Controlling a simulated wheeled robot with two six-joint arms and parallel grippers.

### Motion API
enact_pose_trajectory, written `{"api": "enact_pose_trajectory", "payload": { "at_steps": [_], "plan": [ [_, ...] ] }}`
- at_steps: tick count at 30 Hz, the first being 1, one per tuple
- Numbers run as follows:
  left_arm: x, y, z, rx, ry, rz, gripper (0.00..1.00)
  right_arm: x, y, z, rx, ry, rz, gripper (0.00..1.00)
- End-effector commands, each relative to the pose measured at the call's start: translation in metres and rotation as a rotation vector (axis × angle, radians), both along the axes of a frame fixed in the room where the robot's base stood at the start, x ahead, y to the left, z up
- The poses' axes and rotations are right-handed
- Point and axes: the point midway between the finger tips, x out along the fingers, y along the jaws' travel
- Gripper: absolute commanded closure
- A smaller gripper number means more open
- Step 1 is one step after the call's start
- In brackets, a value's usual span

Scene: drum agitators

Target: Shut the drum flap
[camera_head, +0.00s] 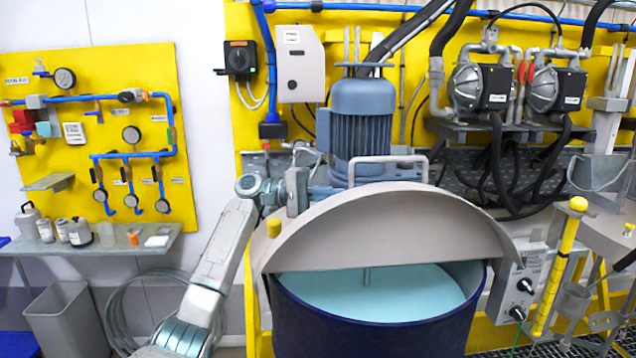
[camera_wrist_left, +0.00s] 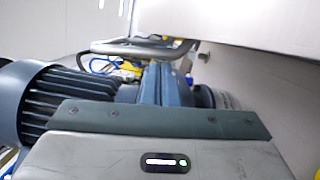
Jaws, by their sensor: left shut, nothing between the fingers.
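The drum (camera_head: 375,330) is dark blue and holds pale blue liquid (camera_head: 370,292). Its grey half-round flap (camera_head: 390,230) stands raised and tilted over the back, leaving the front of the drum open. A bar handle (camera_head: 390,160) rises at the flap's top edge. My left gripper (camera_head: 298,192) is at the flap's upper left, beside the blue motor; its fingertips are hard to make out. In the left wrist view, the pale surface at upper right (camera_wrist_left: 255,50) looks like the flap, with the bar handle (camera_wrist_left: 130,46) ahead. I cannot tell whether the gripper touches it. My right gripper is not in view.
The ribbed blue motor (camera_head: 362,120) stands right behind the flap, close to my left gripper. Pumps (camera_head: 510,85) hang on the wall. A grey bin (camera_head: 68,320) stands at lower left.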

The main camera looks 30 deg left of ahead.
Motion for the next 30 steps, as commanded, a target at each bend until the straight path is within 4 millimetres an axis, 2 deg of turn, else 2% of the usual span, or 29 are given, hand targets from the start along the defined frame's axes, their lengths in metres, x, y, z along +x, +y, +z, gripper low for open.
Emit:
{"api": "enact_pose_trajectory", "payload": {
  "at_steps": [3,8,20,30],
  "plan": [
    [-0.010,-0.007,0.003,0.002,0.002,0.000,1.00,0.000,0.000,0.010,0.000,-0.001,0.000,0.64],
    [-0.018,-0.012,0.003,0.001,0.000,-0.001,1.00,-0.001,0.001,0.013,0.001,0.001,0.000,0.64],
    [-0.019,-0.012,0.002,0.000,0.000,-0.001,1.00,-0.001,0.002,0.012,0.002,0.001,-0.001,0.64],
    [-0.025,-0.016,0.004,0.031,-0.046,-0.002,1.00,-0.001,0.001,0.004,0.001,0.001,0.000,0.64]
  ]
}}
